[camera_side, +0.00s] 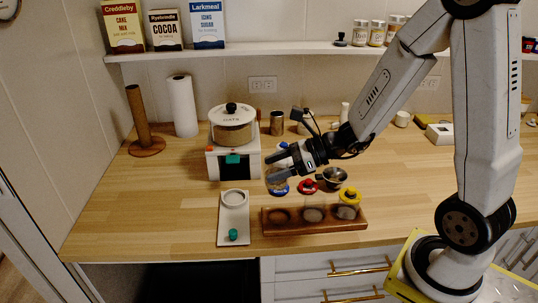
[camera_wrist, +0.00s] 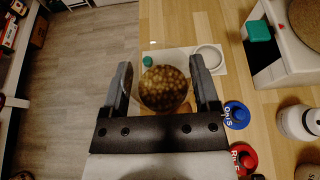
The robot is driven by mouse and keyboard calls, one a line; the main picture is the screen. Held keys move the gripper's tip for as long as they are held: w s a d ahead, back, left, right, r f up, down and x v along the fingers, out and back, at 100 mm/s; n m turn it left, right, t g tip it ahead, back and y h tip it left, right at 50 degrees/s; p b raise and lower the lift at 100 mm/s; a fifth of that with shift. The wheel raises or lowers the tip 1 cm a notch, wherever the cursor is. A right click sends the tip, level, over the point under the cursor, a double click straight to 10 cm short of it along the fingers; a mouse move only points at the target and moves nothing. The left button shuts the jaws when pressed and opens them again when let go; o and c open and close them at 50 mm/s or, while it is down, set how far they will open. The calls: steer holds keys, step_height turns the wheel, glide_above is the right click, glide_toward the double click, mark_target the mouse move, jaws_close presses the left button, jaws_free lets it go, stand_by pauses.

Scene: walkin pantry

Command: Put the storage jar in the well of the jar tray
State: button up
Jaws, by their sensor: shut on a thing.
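My gripper (camera_side: 276,165) is shut on the storage jar (camera_side: 277,183), a clear jar held above the counter, behind the left end of the jar tray. In the wrist view the jar (camera_wrist: 165,90) shows between the two fingers of my gripper (camera_wrist: 161,76), with pale brown, grainy contents. The jar tray (camera_side: 315,229) is a long brown wooden block near the counter's front edge. Its left well looks dark and empty. The middle and right wells look greyer, and I cannot tell what is in them. In the wrist view the jar hides most of the tray.
A blue lid (camera_side: 279,189), red lid (camera_side: 308,187), yellow lid (camera_side: 349,195) and metal bowl (camera_side: 334,177) are behind the tray. A white board (camera_side: 227,236) with a ring and teal knob lies left of it. A white scale (camera_side: 226,165) bears a large lidded jar.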

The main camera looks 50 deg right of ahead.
steer(key=w+d+r+m+t+h, duration=0.2)
steer(key=w+r+m+h, duration=0.3)
steer(key=w, duration=0.3)
steer(key=shift+w+d+m+t+h, duration=0.25)
steer(key=shift+m+t+h, duration=0.05)
steer(key=shift+t, duration=0.4)
steer(key=shift+r, duration=0.1)
